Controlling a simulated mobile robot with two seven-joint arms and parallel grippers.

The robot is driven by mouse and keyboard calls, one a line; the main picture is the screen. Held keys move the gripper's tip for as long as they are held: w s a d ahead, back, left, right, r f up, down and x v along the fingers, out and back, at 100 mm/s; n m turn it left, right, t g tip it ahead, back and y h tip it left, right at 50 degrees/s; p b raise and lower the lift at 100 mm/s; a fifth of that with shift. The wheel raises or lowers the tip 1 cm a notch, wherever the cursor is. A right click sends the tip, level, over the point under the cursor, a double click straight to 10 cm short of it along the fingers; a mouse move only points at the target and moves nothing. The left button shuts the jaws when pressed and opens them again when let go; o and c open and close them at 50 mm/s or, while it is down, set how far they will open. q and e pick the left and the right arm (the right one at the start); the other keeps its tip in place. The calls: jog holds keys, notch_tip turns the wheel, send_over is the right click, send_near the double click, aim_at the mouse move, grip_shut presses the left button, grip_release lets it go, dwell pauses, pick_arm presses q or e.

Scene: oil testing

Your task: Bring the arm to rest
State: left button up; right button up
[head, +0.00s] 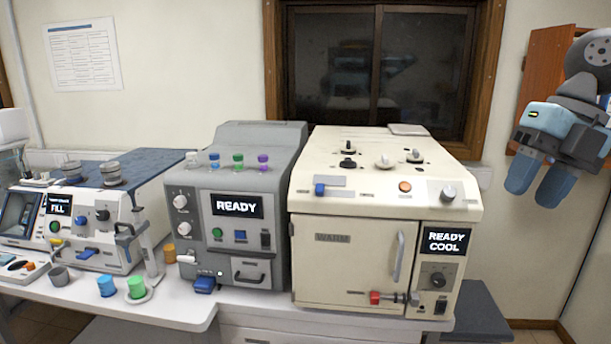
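My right gripper (540,181) hangs in the air at the upper right of the head view, to the right of the cream machine and clear of the bench. Its two blue fingers point down and stand apart with nothing between them, so it is open and empty. My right arm comes in from the right edge. My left gripper and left arm do not show.
The cream machine (352,262) reads READY COOL, its door closed. The grey machine (238,183) reads READY. A white machine (95,215) reads FILL. Blue (106,286) and green (136,287) cups stand on the bench (185,312). A wooden cabinet (547,65) hangs behind my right arm.

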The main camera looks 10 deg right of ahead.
jog(key=w+d+f+m+t+y+p, duration=0.1)
jog(key=w+d+f+m+t+y, duration=0.15)
jog(key=f+y, duration=0.4)
jog(key=w+d+f+m+t+y, duration=0.2)
jog(key=w+f+m+t+y, duration=0.15)
jog(key=f, duration=0.65)
notch_tip(320, 180, down, 18)
jog(key=s+m+t+h+p, duration=0.15)
jog(key=m+t+h, duration=0.25)
jog(key=m+t, duration=0.6)
jog(key=s+a+f+m+g+h, duration=0.1)
jog(key=s+a+f+m+h, duration=0.3)
jog(key=f, duration=0.3)
jog(key=s+a+f+m+g+h, duration=0.1)
jog(key=s+a+f+m+h, duration=0.1)
jog(key=s+a+f+m, duration=0.45)
pick_arm(q)
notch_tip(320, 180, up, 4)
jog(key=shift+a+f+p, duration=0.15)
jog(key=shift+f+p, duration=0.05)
jog(key=shift+p, duration=0.35)
pick_arm(e)
jog(key=s+a+f+m+g, duration=0.3)
jog(key=s+a+f, duration=0.1)
jog(key=a+f, duration=0.4)
jog(key=shift+s+a+f+h, duration=0.35)
jog(key=shift+s+a+h, duration=0.05)
jog(key=shift+a, duration=0.85)
